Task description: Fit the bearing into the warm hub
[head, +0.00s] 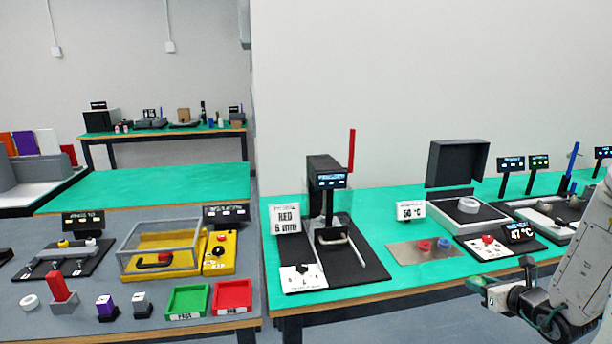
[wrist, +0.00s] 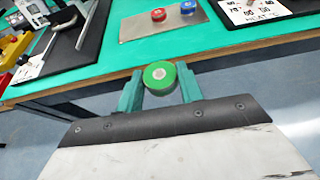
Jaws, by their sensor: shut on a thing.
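My gripper (wrist: 158,85) is shut on a round green piece with a pale centre (wrist: 158,75), which looks like the bearing. It is held in the air just off the front edge of the green table. In the head view my gripper (head: 478,287) is at the lower right, and the green piece is barely visible. A pale ring (head: 468,205), which may be the hub, sits on a dark open-lidded unit (head: 490,213). The gripper is in front of this unit and apart from it.
A metal plate (head: 405,255) bears a red piece (head: 424,246) and a blue piece (head: 444,244). A display reading 47 °C (head: 520,233) stands to its right, and a sign reading 60 °C (head: 411,210) behind it. A dark press (head: 326,180) stands left. The air ahead of the table is clear.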

